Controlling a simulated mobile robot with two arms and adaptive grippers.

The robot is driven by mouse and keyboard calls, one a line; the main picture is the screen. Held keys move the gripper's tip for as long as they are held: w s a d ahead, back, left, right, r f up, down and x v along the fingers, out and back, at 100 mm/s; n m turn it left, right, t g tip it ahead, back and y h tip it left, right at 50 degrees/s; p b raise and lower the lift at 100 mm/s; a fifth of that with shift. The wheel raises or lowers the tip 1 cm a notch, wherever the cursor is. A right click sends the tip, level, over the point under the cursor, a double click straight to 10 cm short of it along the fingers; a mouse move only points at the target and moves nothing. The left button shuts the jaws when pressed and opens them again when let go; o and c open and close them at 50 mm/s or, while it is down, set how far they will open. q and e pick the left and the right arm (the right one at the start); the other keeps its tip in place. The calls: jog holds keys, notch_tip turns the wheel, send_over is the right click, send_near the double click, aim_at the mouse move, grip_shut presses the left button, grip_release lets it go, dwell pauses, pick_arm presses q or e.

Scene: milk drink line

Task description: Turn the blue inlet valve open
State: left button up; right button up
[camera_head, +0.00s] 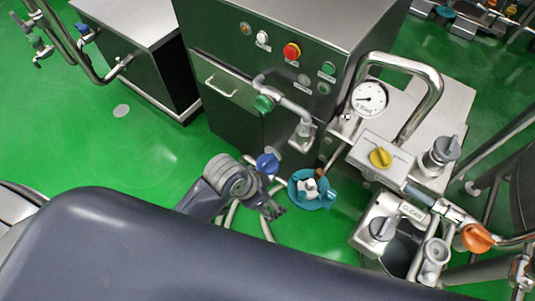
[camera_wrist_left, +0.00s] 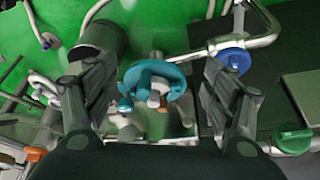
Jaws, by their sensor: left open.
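A blue valve knob (camera_head: 267,163) sits on a pipe at the lower front of the dark cabinet, just above my left gripper in the head view. In the left wrist view the blue knob (camera_wrist_left: 237,61) shows beyond the right finger, outside the gap between the fingers. My left gripper (camera_head: 270,206) is open and empty, apart from the knob. In the left wrist view, a teal round part with a grey-white centre (camera_wrist_left: 155,82) shows between the open fingers (camera_wrist_left: 148,88). My right gripper is not in view.
The teal part (camera_head: 312,190) lies close to the right of my gripper. A green valve knob (camera_head: 263,103), a gauge (camera_head: 370,99), a yellow knob (camera_head: 380,157) and an orange knob (camera_head: 477,238) surround the pipework. Another blue knob (camera_head: 83,28) is far left. Green floor is clear at left.

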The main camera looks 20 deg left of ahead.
pick_arm(q)
jog(key=w+d+r+m+g, duration=0.1)
jog(key=w+d+m, duration=0.3)
jog(key=d+m, duration=0.15)
jog(key=m+g+y, duration=0.2)
jog(key=m+y, duration=0.1)
jog(key=m, duration=0.5)
send_over(267, 160)
notch_tip(267, 160, down, 11)
jog(key=shift+r+p, duration=0.1)
jog(key=shift+p, duration=0.3)
jog(key=c, duration=1)
